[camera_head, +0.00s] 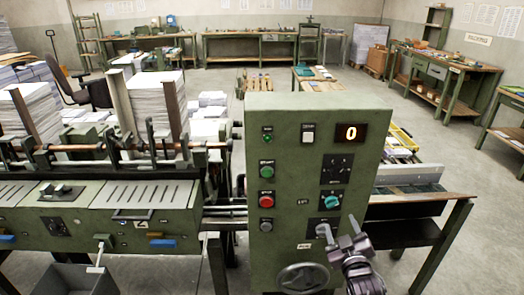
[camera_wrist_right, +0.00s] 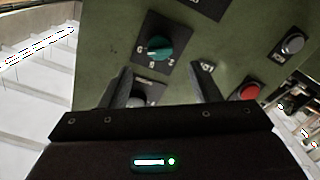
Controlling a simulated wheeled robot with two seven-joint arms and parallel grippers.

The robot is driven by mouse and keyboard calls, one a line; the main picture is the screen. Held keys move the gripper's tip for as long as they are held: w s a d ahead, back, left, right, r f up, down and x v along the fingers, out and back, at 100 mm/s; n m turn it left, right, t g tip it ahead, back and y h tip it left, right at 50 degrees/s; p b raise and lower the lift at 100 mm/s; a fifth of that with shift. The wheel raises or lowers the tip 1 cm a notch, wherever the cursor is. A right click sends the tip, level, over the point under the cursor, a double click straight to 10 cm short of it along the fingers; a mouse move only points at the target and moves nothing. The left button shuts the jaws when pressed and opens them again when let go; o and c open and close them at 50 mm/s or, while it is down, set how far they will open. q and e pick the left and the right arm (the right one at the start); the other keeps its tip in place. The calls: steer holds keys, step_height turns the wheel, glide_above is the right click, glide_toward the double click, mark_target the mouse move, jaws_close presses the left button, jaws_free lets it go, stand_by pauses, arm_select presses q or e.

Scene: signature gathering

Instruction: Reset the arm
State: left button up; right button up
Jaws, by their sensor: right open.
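My right gripper (camera_head: 341,230) is open and empty in front of the lower right part of the green control panel (camera_head: 290,140). Its two fingers also show in the right wrist view (camera_wrist_right: 165,82), apart, with a teal rotary knob (camera_wrist_right: 160,48) beyond them. In the head view this knob (camera_head: 331,202) sits just above the fingertips. I cannot tell whether a finger touches the panel. My left gripper is not in view.
A green machine with slotted plates (camera_head: 142,195) and tall paper stacks (camera_head: 155,105) stands left of the panel. A feed table (camera_head: 420,208) stands to the right. A handwheel (camera_head: 303,278) is low on the panel. Workbenches (camera_head: 447,85) line the walls, with open floor between.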

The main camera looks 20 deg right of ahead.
steer(key=s+a+f+g+y, duration=0.1)
steer(key=s+a+f+g, duration=0.3)
steer(key=f, duration=0.8)
steer(key=s+a+f+g+y, duration=0.1)
steer(key=s+f, duration=0.4)
steer(key=f, duration=0.7)
steer(key=s+a+f+g+y, duration=0.1)
steer(key=s+a+f+g, duration=0.3)
steer(key=f, duration=0.8)
steer(key=s+a+f+g, duration=0.1)
steer(key=s+f, duration=0.4)
steer(key=s, duration=0.5)
steer(key=s+a+f+g+y, duration=0.1)
steer(key=s+f+g, duration=0.3)
steer(key=s, duration=0.7)
steer(key=s+a+f+g+b, duration=0.1)
steer(key=s+a+f+g, duration=0.1)
steer(key=s+f, duration=0.6)
steer(key=s, duration=0.2)
steer(key=shift+s+a+f+m, duration=0.25)
steer(key=shift+s+a+m, duration=0.05)
steer(key=shift+a+m, duration=0.1)
steer(key=shift+d, duration=0.1)
